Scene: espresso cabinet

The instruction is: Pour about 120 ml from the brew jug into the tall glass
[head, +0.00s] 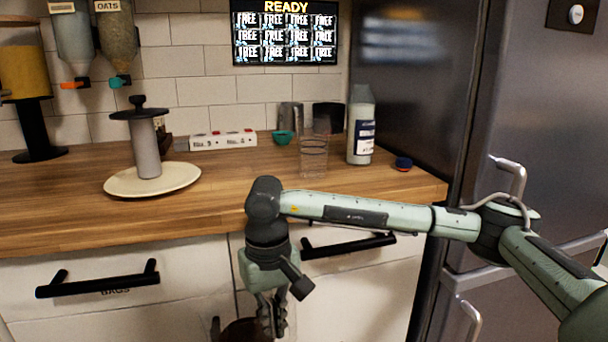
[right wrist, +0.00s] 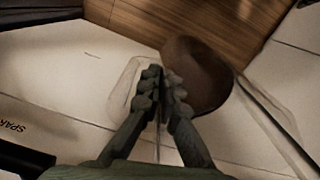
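The tall glass (head: 314,160) is clear with faint lines and stands upright on the wooden counter, right of centre. It looks empty. My right gripper (head: 271,318) points down in front of the drawers, below the counter's front edge. Its fingers are close together beside a rounded brown body, which I take to be the brew jug (head: 243,331), cut off by the bottom edge. In the right wrist view the fingers (right wrist: 162,88) close at the side of the brown jug (right wrist: 200,80). The gripped part is mostly hidden by the fingers. My left gripper is out of view.
A white bottle (head: 361,128) and a dark blue cap (head: 403,163) stand right of the glass. A round plate with a post (head: 118,183) stands left. The fridge (head: 540,110) bounds the right.

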